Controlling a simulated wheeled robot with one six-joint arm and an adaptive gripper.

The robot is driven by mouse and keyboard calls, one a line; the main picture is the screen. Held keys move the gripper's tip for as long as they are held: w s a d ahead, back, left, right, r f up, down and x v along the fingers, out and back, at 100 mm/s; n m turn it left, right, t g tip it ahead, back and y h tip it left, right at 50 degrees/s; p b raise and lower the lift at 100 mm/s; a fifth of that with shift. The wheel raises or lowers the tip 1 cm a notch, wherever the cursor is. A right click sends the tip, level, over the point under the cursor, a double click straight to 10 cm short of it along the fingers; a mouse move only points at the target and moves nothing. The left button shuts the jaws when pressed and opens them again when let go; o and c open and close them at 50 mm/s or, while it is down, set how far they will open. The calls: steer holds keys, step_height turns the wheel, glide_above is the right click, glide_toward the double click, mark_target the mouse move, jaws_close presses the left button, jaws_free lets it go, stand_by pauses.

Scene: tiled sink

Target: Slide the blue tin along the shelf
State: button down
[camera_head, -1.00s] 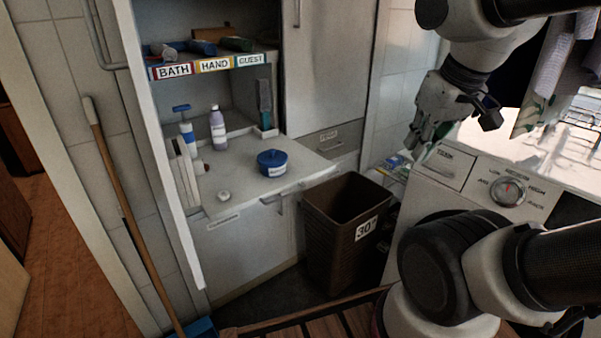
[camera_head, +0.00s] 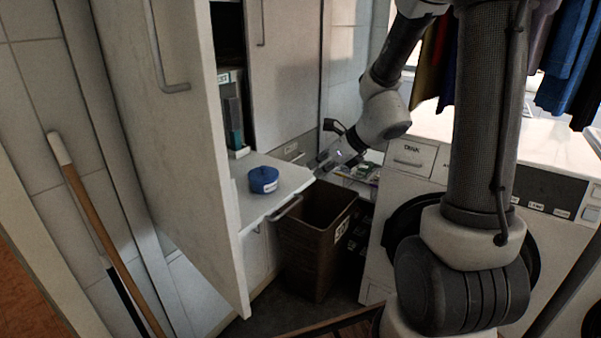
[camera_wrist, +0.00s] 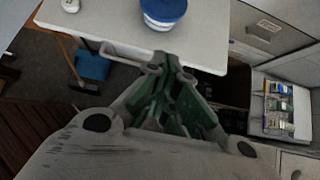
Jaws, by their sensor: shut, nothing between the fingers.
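The blue tin (camera_head: 263,180) stands upright on the white fold-out shelf (camera_head: 290,182), near the shelf's front part. In the wrist view the tin (camera_wrist: 163,11) shows its blue lid and pale lower side at the top edge, partly cut off. My gripper (camera_head: 322,165) is to the right of the tin in the head view, by the shelf's right end and apart from the tin. In the wrist view my gripper (camera_wrist: 165,64) is shut and empty, its fingertips just short of the tin, overlapping the shelf's edge. I cannot tell its exact height over the shelf.
A brown bin (camera_head: 312,262) stands below the shelf's right end. The tall open cabinet door (camera_head: 175,130) hides the shelf's left part. A small white object (camera_wrist: 70,5) lies on the shelf. The washer (camera_head: 405,160) stands at right, a broom (camera_head: 88,205) at left.

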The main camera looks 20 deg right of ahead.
mark_target(264, 181)
steer(key=shift+w+a+f, duration=1.05)
steer(key=shift+w+f, duration=0.05)
steer(key=shift+w, duration=0.3)
steer(key=shift+w+a+f, duration=1.05)
steer(key=shift+w, duration=0.4)
steer(key=shift+w+a+f, duration=1.05)
steer(key=shift+w+f, duration=0.05)
steer(key=shift+w, duration=0.3)
